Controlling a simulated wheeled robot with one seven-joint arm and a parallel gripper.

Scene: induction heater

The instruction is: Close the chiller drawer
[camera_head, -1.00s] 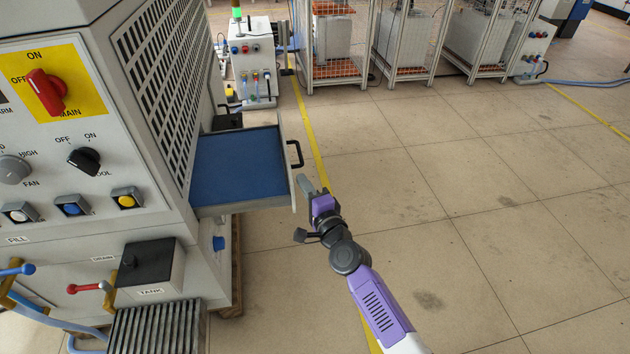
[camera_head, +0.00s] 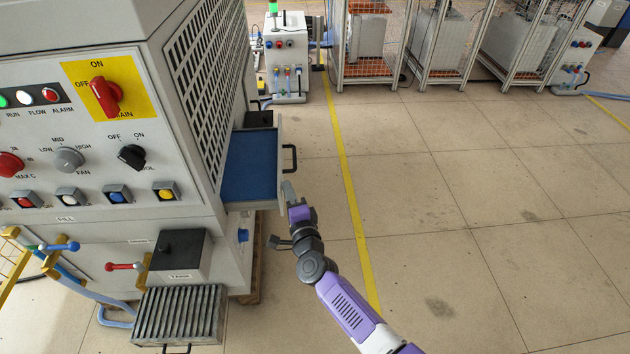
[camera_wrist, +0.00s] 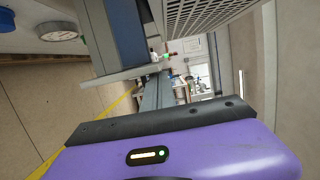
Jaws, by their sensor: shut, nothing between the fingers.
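The chiller drawer (camera_head: 252,165) has a blue inside and sticks partly out of the right side of the grey chiller cabinet (camera_head: 130,225). Its pale front panel (camera_head: 280,165) carries a black handle (camera_head: 291,158). My gripper (camera_head: 288,190) is shut and empty. Its fingertips are at the near end of the front panel's outer face, below the handle; they look to be touching or very close. In the wrist view the closed fingers (camera_wrist: 155,95) reach up beside the drawer's front panel (camera_wrist: 135,74), with the blue inside beyond it. The handle is not clear there.
The cabinet's vent grille (camera_head: 207,85) rises behind the drawer. A black tank box (camera_head: 180,255) and a ribbed grate (camera_head: 180,315) sit low at the front. Wire cages (camera_head: 365,50) stand at the back. The floor right of the yellow line (camera_head: 350,190) is clear.

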